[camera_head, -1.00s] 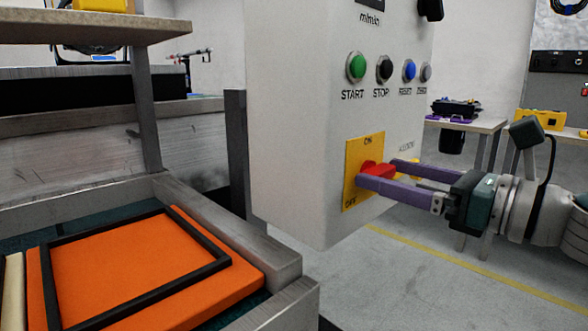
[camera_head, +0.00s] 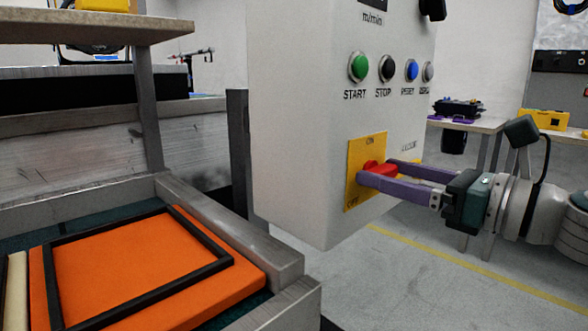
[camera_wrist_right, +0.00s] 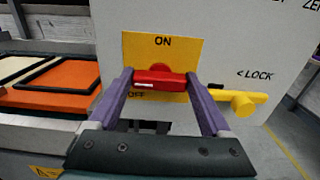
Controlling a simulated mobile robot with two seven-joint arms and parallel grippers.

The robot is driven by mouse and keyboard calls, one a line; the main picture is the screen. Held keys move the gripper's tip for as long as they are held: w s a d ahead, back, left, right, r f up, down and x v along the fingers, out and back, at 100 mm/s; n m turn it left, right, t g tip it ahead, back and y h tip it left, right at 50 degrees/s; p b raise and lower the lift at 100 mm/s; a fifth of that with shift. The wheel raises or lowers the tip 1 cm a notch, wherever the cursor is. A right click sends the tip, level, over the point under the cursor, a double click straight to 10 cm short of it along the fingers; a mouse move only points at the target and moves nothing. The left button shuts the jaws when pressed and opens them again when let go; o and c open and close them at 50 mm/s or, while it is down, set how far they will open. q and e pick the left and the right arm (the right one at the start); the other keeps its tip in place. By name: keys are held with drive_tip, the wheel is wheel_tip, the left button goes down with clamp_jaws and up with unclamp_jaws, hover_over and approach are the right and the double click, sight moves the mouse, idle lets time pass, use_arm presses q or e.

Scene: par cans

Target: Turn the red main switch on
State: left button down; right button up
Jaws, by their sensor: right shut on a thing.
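The red main switch (camera_head: 378,169) sits on a yellow plate (camera_head: 353,187) marked ON at the top and OFF at the bottom, on the front of a white control box (camera_head: 300,150). My right gripper (camera_head: 376,171) comes in from the right with its purple fingers shut on the red handle. In the right wrist view the red switch handle (camera_wrist_right: 160,79) lies crosswise between the two fingertips, and the ON mark shows above it. The OFF mark is partly hidden by a finger. My left gripper is not in view.
A yellow lock lever (camera_wrist_right: 240,101) sticks out of the box beside the switch, close to my right finger. Green START (camera_head: 358,67), black STOP (camera_head: 387,68) and blue (camera_head: 411,69) buttons are above. An orange panel in a black frame (camera_head: 140,260) lies at lower left.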

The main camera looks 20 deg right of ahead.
drive_tip(key=shift+m, duration=0.4)
drive_tip(key=m+p, duration=0.1)
drive_tip(key=m, duration=0.2)
drive_tip(key=m+p, duration=0.1)
drive_tip(key=m, duration=0.4)
drive_tip(key=shift+d+p, duration=0.15)
drive_tip(key=shift+p, duration=0.25)
drive_tip(key=m+p, duration=0.1)
drive_tip(key=m, duration=0.3)
drive_tip(key=m+p, duration=0.1)
drive_tip(key=m, duration=0.2)
drive_tip(key=shift+w+f, duration=0.1)
drive_tip(key=shift+f+m+p, duration=0.1)
drive_tip(key=shift+m+p, duration=0.2)
drive_tip(key=shift+m, duration=0.9)
drive_tip(key=o, duration=1.1)
